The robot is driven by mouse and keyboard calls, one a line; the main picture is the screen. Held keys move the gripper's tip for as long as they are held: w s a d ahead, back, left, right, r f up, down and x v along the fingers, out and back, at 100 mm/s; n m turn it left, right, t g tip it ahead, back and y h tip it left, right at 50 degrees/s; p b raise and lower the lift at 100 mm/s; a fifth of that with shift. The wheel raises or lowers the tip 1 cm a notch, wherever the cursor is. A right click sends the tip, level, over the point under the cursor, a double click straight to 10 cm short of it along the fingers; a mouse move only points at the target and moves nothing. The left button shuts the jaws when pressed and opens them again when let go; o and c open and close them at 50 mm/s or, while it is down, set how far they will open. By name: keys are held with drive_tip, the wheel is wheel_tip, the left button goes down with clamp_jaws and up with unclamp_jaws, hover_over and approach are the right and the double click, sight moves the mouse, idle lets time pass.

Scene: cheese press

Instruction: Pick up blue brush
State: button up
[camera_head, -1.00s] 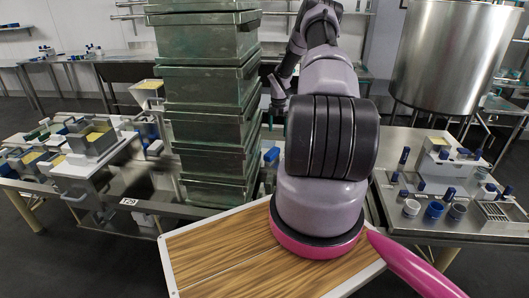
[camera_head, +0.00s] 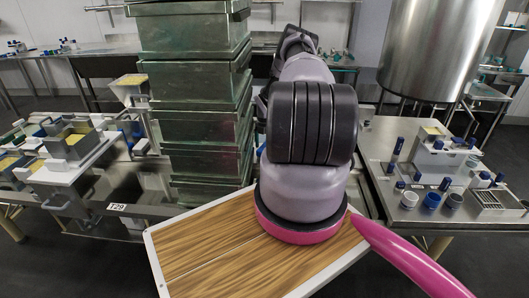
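I cannot single out the blue brush with certainty. Several small upright items with dark blue tops or handles (camera_head: 397,148) stand on the right metal table (camera_head: 380,140), and any of them is too small to name surely. My arm rises in the middle of the head view and reaches away over the tables. Its thick black and grey links cover the area behind them. My gripper is hidden behind the arm, so its fingers and anything in them do not show.
A tall stack of green metal bins (camera_head: 200,125) stands just left of my arm. Cheese moulds and trays (camera_head: 70,165) crowd the left table. A blue cup (camera_head: 432,200) and a small rack (camera_head: 497,200) sit on the right table, with a large steel vat (camera_head: 440,55) behind.

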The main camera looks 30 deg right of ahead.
drive_tip(key=shift+f, duration=0.75)
clamp_jaws()
wheel_tip(320, 180, up, 10)
drive_tip(key=shift+r, duration=0.1)
drive_tip(key=c, duration=0.8)
unclamp_jaws()
drive_tip(key=c, duration=0.5)
drive_tip(key=shift+d, duration=0.1)
